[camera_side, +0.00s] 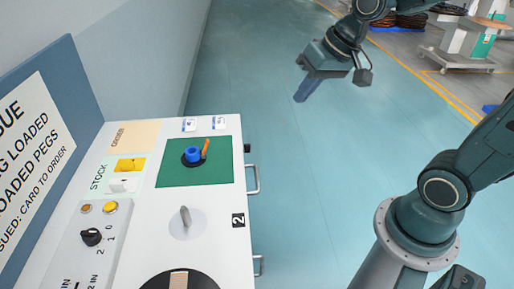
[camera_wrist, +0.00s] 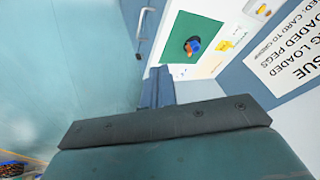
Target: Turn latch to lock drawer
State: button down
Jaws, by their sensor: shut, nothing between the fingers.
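The white station's front face carries a silver drawer handle (camera_side: 253,180), with a small black piece (camera_side: 247,148), perhaps the latch, just beyond it at the top edge. In the wrist view the handle (camera_wrist: 144,22) and the black piece (camera_wrist: 138,56) show at the upper middle. Which way the latch is turned is too small to tell, and the drawer looks closed. My gripper (camera_side: 300,96) is shut and empty, in the air beyond the front of the station, apart from the handle and latch. Its fingers (camera_wrist: 157,84) also show in the wrist view.
On the station top are a green mat (camera_side: 228,175) with a blue ring-like piece (camera_side: 193,155) and an orange stick (camera_side: 205,148), a grey lever (camera_side: 185,216) and a black knob (camera_side: 91,237). A second handle (camera_side: 259,265) is nearer. Open floor surrounds my gripper.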

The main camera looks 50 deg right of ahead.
jog(key=w+d+f+m+t+y, duration=0.1)
jog(key=w+d+f+m+y, duration=0.2)
jog(key=w+f, duration=0.45)
jog(key=w+d+f+m+y, duration=0.1)
jog(key=w+d+f+m, duration=0.4)
jog(key=w, duration=0.3)
jog(key=w+d+f+m+t+y, duration=0.1)
jog(key=w+d+f+m+t, duration=0.15)
jog(key=f+m, duration=0.45)
jog(key=m+t, duration=0.3)
jog(key=m, duration=0.2)
send_near(246, 148)
jog(key=d, duration=0.3)
jog(key=shift+w+a, duration=0.15)
jog(key=shift+w, duration=0.1)
jog(key=shift+a+g, duration=0.1)
jog(key=shift+g, duration=0.15)
jog(key=w+a, duration=0.4)
jog(key=w, duration=0.1)
jog(key=shift+a, duration=0.4)
jog(key=shift+f, duration=0.2)
